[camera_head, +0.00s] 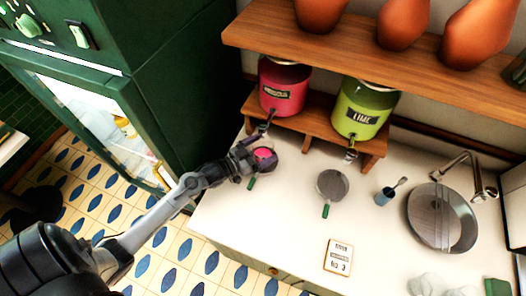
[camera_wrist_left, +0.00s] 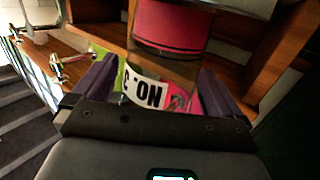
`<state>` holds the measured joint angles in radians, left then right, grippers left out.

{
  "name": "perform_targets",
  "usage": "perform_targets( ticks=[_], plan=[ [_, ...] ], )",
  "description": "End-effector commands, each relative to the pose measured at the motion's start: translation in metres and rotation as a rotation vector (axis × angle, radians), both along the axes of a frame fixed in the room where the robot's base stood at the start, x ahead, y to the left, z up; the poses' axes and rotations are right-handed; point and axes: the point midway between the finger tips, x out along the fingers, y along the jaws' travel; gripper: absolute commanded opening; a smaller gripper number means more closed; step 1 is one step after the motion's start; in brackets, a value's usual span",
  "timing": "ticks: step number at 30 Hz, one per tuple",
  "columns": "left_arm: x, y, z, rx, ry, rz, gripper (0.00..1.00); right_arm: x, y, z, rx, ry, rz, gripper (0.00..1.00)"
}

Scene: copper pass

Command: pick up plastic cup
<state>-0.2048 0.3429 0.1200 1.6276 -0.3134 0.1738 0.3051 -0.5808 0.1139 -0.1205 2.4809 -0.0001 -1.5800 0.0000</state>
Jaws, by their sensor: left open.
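My left gripper (camera_head: 250,158) is open above the left end of the white counter, below the red dispenser. A small round thing with a pink top (camera_head: 265,154) is right at its fingers, partly hidden by them. I cannot tell for sure that it is the plastic cup. In the left wrist view, a curved white label (camera_wrist_left: 147,92) with black letters and some pink beside it shows between the spread dark fingers (camera_wrist_left: 160,95). I cannot tell whether the fingers touch it. A small dark blue cup (camera_head: 382,198) with a spoon stands farther right. My right gripper is not in view.
The red dispenser (camera_head: 283,85) and the lime dispenser (camera_head: 364,108) stand on a wooden shelf (camera_head: 313,116) behind the gripper. A grey round pan (camera_head: 331,185), a card (camera_head: 338,258) and a sink (camera_head: 441,216) are to the right. A green refrigerator (camera_head: 170,70) is at left.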

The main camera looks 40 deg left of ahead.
Motion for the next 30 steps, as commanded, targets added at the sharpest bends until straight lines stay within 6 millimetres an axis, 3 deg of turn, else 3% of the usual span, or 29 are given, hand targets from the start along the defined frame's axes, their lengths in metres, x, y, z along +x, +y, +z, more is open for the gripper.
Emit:
perform_targets(
  ticks=[10, 20, 30],
  plan=[
    [0.0059, -0.0022, -0.0009, -0.001, 0.001, 0.0, 1.0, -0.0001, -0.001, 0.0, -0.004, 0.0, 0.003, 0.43],
    [0.0059, -0.002, -0.0005, 0.0, 0.0, 0.0, 0.5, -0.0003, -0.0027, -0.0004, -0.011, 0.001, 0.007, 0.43],
    [0.0058, -0.002, 0.0005, 0.0, 0.0, 0.0, 0.5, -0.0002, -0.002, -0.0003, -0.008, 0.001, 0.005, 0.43]
  ],
)
